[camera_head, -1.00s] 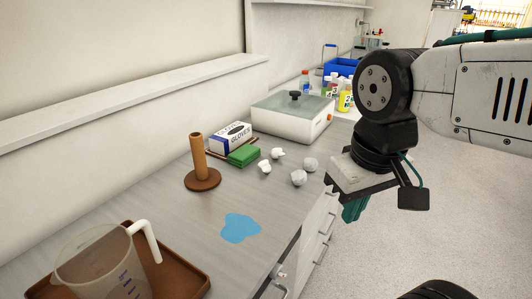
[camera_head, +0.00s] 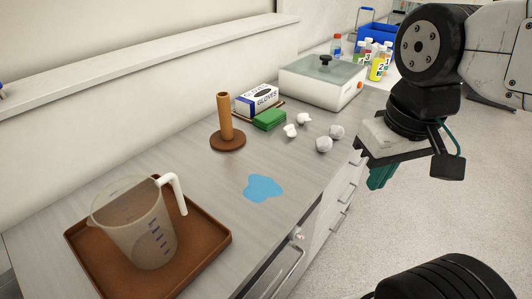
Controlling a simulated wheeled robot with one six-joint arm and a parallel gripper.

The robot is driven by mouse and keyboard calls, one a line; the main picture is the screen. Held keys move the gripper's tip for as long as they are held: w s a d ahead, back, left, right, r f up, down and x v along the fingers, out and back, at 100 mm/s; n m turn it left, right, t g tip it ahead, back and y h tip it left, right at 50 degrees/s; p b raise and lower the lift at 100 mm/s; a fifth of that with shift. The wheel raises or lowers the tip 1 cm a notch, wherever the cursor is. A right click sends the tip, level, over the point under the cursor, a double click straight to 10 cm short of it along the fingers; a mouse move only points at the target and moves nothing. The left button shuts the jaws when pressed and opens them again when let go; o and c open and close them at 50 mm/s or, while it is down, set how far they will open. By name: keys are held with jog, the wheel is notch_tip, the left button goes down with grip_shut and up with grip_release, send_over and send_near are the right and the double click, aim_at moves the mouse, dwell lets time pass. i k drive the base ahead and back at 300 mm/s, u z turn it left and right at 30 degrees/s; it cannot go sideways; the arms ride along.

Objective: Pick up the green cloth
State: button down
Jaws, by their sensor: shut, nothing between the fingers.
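The green cloth (camera_head: 270,119) is a small folded block. It lies on the grey counter (camera_head: 195,165), in front of the glove box and beside the white crumpled pieces. My gripper (camera_head: 380,178) has teal fingers. It hangs past the counter's front edge, over the floor side, right of the cloth and apart from it. Its fingers are shut and hold nothing. My wrist hides part of the gripper.
A wooden post on a round base (camera_head: 227,138) stands left of the cloth. A glove box (camera_head: 256,98) and a white lidded device (camera_head: 322,82) are behind. Crumpled pieces (camera_head: 324,144), a blue puddle (camera_head: 263,188), and a jug (camera_head: 145,230) on a brown tray (camera_head: 208,262) share the counter.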

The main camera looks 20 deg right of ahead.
aim_at(268, 120)
jog(key=z, duration=0.05)
jog(key=k, duration=0.5)
jog(key=z, duration=1.65)
jog(key=i, duration=2.1)
jog(key=u, duration=2.85)
jog(key=i, duration=0.5)
jog(key=u, duration=0.05)
